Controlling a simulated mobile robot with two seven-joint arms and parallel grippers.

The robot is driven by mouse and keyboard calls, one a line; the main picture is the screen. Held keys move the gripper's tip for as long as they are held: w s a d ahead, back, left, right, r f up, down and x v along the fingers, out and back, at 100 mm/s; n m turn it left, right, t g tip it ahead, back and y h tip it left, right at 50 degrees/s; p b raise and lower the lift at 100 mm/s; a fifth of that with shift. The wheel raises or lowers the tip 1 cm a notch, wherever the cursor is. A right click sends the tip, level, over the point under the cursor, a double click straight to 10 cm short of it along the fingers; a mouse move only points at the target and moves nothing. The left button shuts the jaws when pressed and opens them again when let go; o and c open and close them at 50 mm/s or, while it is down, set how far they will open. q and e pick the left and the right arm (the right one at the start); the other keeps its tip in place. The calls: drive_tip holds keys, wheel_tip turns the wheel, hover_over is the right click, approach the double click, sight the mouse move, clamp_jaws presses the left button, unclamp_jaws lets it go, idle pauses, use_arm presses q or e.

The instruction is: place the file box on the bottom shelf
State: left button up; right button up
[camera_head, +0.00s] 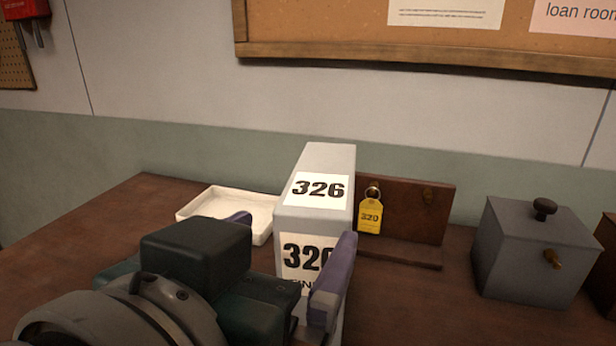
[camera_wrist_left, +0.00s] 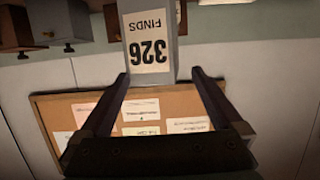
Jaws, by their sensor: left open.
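The file box (camera_head: 316,222) is a tall, narrow grey box standing upright on the brown table. White labels on its top and front read 326. My left gripper (camera_head: 290,262) is in front of the box, with one purple finger near the box's right front edge and the other partly hidden behind the gripper body. In the left wrist view the file box (camera_wrist_left: 150,45) shows upside down beyond the fingertips, and the open gripper (camera_wrist_left: 158,78) has its two fingers apart with nothing between them. My right gripper is not in view. No shelf shows.
A white tray (camera_head: 190,212) lies left of the box. A brown wooden stand (camera_head: 405,205) with a yellow tag (camera_head: 369,216) marked 320 is close on the right. A grey lidded box (camera_head: 530,255) stands farther right. A corkboard (camera_head: 330,30) hangs on the wall behind.

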sight(297, 234)
use_arm(q)
drive_tip(key=b+x, duration=0.3)
drive_tip(key=x, duration=0.2)
drive_tip(key=shift+f, duration=0.15)
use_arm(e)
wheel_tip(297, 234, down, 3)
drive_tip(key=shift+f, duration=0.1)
use_arm(q)
drive_tip(key=shift+w+d, duration=0.15)
drive_tip(key=shift+w, duration=0.1)
drive_tip(key=shift+c, duration=0.2)
clamp_jaws()
idle(0.6)
drive_tip(key=shift+r, duration=0.25)
